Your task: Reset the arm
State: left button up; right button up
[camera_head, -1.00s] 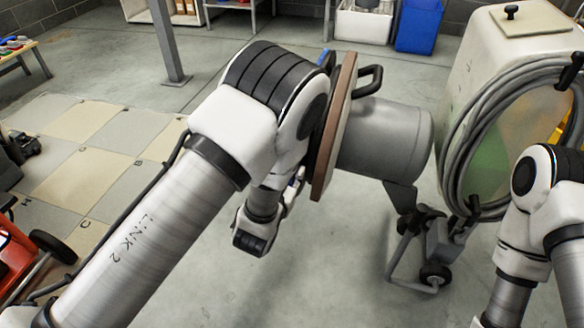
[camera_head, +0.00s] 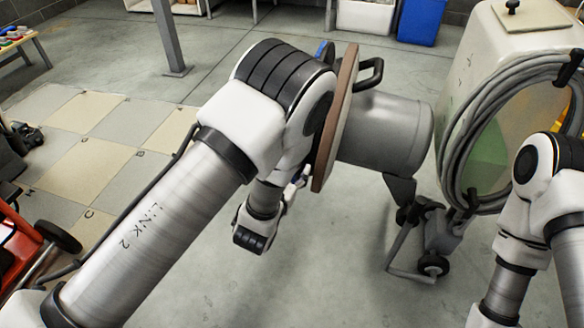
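My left arm (camera_head: 165,225) comes in from the lower left, rises to a bent black-and-white elbow (camera_head: 280,85), and folds back down to a dark-ended wrist part (camera_head: 255,232). No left gripper fingers can be made out; the arm hides what lies behind it. My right arm (camera_head: 545,200) stands bent at the right edge, and its gripper is out of the picture. A floor machine with a grey cylindrical body (camera_head: 390,130) lies tipped, its round brown pad face (camera_head: 336,120) turned left, close behind my left elbow in the picture. Whether they touch cannot be told.
A cream tank (camera_head: 515,55) with coiled grey hose (camera_head: 460,130) stands at the right. A blue bin (camera_head: 420,22) and a steel post (camera_head: 168,40) are behind. Red wheeled equipment (camera_head: 22,240) is at the left edge. Concrete floor (camera_head: 330,260) is clear at lower middle.

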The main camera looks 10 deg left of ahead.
dwell(0.3)
pick_arm(q)
jog(key=s+a+f+n+g+y, duration=0.3)
jog(key=s+a+f+g, duration=0.3)
jog(key=s+a+f, duration=0.65)
jog(key=s+d+f+g+h, duration=0.1)
jog(key=s+f+g, duration=0.35)
jog(key=s, duration=0.55)
jog(key=s+f+g+h, duration=0.1)
jog(key=s+f+g, duration=0.4)
jog(key=s, duration=0.5)
notch_tip(320, 180, up, 33)
jog(key=p, duration=3.1)
jog(key=shift+w+m+p, duration=0.2)
jog(key=shift+m+p, duration=0.1)
jog(key=shift+p, duration=0.05)
